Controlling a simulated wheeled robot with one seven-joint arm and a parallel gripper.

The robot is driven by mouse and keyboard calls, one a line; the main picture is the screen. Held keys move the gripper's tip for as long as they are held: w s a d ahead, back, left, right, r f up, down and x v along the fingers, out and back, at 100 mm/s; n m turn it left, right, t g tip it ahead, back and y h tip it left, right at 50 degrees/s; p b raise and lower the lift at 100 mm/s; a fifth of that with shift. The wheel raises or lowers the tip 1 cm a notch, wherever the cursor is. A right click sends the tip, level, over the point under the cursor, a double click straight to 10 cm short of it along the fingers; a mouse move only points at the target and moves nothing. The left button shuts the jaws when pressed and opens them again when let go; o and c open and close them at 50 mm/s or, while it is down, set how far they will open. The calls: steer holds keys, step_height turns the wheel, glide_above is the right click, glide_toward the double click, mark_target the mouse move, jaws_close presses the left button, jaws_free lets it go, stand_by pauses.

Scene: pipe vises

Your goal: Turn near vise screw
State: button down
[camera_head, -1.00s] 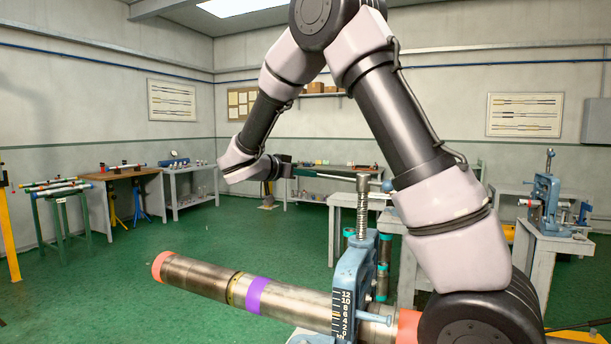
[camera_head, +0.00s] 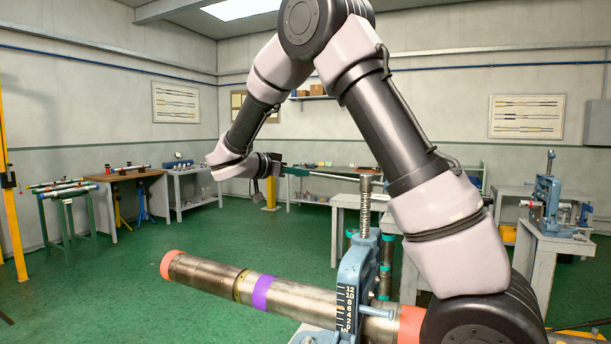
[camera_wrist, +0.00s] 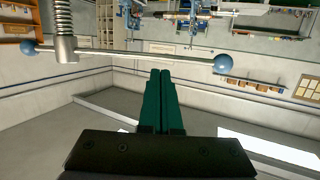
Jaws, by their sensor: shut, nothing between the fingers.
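The near vise (camera_head: 356,278) is blue with a numbered scale and clamps a steel pipe (camera_head: 210,275). Its threaded screw (camera_head: 364,215) stands upright and also shows in the wrist view (camera_wrist: 63,25). A thin metal handle bar (camera_wrist: 140,53) crosses the screw and has a blue ball (camera_wrist: 223,64) at each end. My gripper (camera_wrist: 161,72) has green fingers pressed together, with nothing between them. Its tips lie beside the bar, between the screw and one ball; I cannot tell whether they touch. In the head view my gripper (camera_head: 297,170) is left of the screw top.
Another blue vise (camera_head: 546,200) stands on a bench at the right. Workbenches (camera_head: 130,176) line the back, and a pipe rack (camera_head: 62,205) stands at the left. The green floor at the left is open.

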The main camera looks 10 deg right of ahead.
steer(key=v, duration=0.7)
steer(key=c, duration=1.5)
jaws_free()
steer(key=shift+s+a+r, duration=0.1)
steer(key=shift+s+a, duration=0.15)
steer(key=shift+a, duration=0.1)
steer(key=o, duration=0.5)
steer(key=shift+o, duration=0.8)
steer(key=shift+d+r+g, duration=0.1)
steer(key=shift+d+g, duration=0.2)
steer(key=w+d+r+n+g+y, duration=0.25)
steer(key=d+r+n+y, duration=0.35)
steer(key=n, duration=0.3)
steer(key=w+d+r+n+g+y, duration=0.1)
steer(key=d+r+n+g+y, duration=0.25)
steer(key=d+n+y, duration=0.4)
steer(key=shift+n+h, duration=0.75)
steer(key=shift+h, duration=0.1)
steer(key=f, duration=0.3)
steer(key=d+f, duration=0.1)
steer(key=f, duration=0.3)
steer(key=w+d+f, duration=0.1)
steer(key=f, duration=0.2)
steer(key=shift+w+d+f, duration=0.1)
steer(key=shift+f, duration=0.2)
